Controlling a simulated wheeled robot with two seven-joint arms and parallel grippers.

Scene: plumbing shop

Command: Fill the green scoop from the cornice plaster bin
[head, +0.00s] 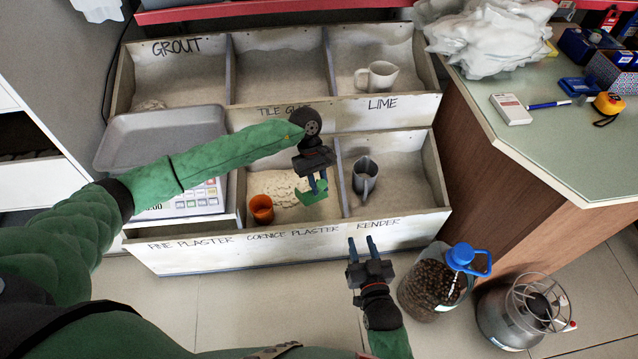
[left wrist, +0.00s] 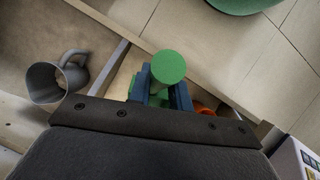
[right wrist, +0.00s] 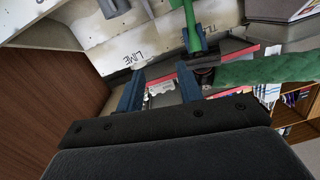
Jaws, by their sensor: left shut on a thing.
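The cornice plaster bin (head: 292,236) is the lower middle compartment, holding cream powder heaped unevenly. My left gripper (head: 317,187) is shut on the green scoop (head: 311,194) over the right part of this bin. The scoop's round green end (left wrist: 168,66) shows between the fingers in the left wrist view, and the scoop also shows in the right wrist view (right wrist: 190,25). Whether the scoop touches the powder or holds any is unclear. My right gripper (head: 362,246) is open and empty, in front of the bins below the render label.
An orange cup (head: 261,209) stands in the same bin at the left. A grey jug (head: 365,176) sits in the render bin and a pale mug (head: 377,76) in the lime bin. A scale (head: 160,138) covers the left bin. A blue-capped bottle (head: 435,284) stands right.

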